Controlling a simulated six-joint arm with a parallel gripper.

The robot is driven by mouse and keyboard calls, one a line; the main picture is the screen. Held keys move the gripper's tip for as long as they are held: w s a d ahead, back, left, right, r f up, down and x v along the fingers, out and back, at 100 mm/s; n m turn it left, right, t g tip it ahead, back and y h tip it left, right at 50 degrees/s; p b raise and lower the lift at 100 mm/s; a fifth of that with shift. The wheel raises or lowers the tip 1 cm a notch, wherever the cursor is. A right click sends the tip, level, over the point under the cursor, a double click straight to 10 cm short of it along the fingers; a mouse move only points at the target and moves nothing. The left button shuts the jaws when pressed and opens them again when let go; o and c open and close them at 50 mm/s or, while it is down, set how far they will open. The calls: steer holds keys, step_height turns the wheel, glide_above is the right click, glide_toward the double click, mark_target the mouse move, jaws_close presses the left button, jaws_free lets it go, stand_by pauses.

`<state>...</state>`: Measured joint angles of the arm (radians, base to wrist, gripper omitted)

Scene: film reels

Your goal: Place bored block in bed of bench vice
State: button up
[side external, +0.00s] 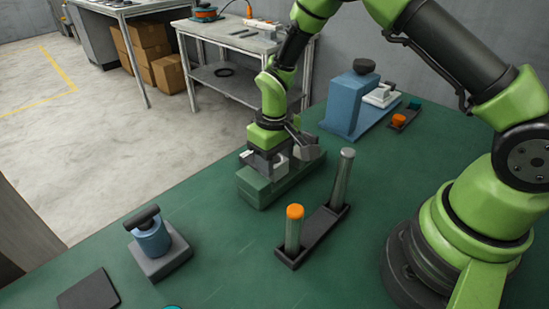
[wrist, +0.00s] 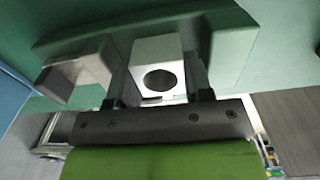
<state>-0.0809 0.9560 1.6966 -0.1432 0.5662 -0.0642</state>
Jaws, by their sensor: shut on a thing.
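The bored block (wrist: 158,52) is pale grey with a round dark hole and sits between the two fingers of my gripper (wrist: 160,84) in the wrist view. My gripper is shut on it. The bench vice (side external: 262,191) has a green body, and my gripper (side external: 269,162) is right over its bed in the side view. A grey vice jaw (wrist: 78,72) stands left of the block in the wrist view, and the green vice body (wrist: 235,42) lies behind it. I cannot tell whether the block touches the bed. My fingers largely hide the block in the side view.
A dark tray (side external: 318,232) with two upright rods, one orange-topped, stands close to the right of the vice. A blue knobbed device (side external: 152,240) is at the front left. A larger blue machine (side external: 350,103) stands behind. Green table between is clear.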

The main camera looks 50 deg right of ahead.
steer(key=shift+f, duration=0.1)
steer(key=o, duration=0.7)
steer(key=s+r+m+t, duration=0.1)
steer(key=s+r, duration=0.1)
steer(key=r, duration=0.8)
steer(key=s+r+t, duration=0.1)
steer(key=s+r, duration=0.1)
steer(key=r, duration=0.8)
steer(key=s+r+m+t+y, duration=0.1)
steer(key=s+r+t, duration=0.1)
steer(key=s, duration=0.6)
steer(key=s+r+m+t+y, duration=0.1)
steer(key=s+r+m+t, duration=0.1)
steer(key=s, duration=0.5)
step_height(320, 180, up, 3)
steer(key=shift+s+f+t, duration=0.1)
steer(key=shift+s+t, duration=0.25)
steer(key=shift+t, duration=0.25)
